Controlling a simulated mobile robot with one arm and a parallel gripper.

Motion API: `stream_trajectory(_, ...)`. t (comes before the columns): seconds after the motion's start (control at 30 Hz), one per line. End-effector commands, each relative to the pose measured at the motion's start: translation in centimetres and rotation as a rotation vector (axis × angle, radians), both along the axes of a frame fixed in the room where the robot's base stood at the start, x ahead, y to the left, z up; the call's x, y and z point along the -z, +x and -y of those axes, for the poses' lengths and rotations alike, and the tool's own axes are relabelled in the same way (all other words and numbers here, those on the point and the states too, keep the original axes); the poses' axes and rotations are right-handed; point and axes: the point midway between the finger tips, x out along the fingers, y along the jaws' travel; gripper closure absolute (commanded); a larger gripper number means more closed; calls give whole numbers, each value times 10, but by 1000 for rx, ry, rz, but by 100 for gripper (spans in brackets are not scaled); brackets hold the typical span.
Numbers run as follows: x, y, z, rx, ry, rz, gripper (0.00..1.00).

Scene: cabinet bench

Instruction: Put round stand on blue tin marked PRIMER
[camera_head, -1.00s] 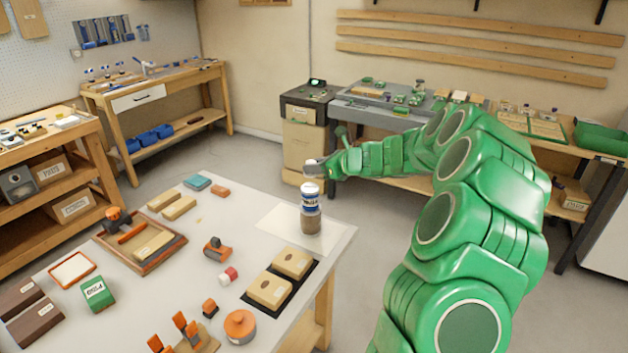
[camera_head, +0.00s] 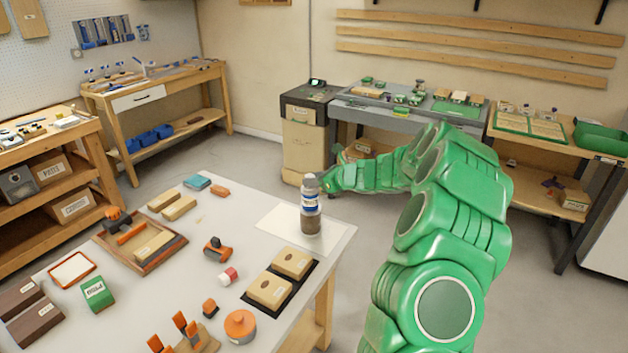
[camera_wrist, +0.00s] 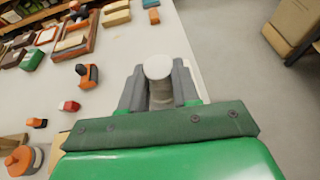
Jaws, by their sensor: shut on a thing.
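The blue tin (camera_head: 309,205) has a blue and white label and a brownish lower part. It stands upright on a white sheet near the table's right corner, its marking too small to read. My gripper (camera_wrist: 158,90) is shut on the round stand (camera_wrist: 157,68), a pale round-topped piece with a grey body between the jaws. In the head view the stand (camera_head: 310,181) is directly above the tin, in line with it, and seems to meet its top. I cannot tell whether it touches. The wrist view does not show the tin; the stand and gripper hide that spot.
The white sheet (camera_head: 275,226) is otherwise clear. The table edge is close on the right.

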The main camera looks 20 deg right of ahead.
Motion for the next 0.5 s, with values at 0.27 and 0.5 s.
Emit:
stream_trajectory(0.27, 2, 0, 0, 0, 1, 1, 97)
stream_trajectory(0.5, 1, 0, 0, 1, 0, 1, 44)
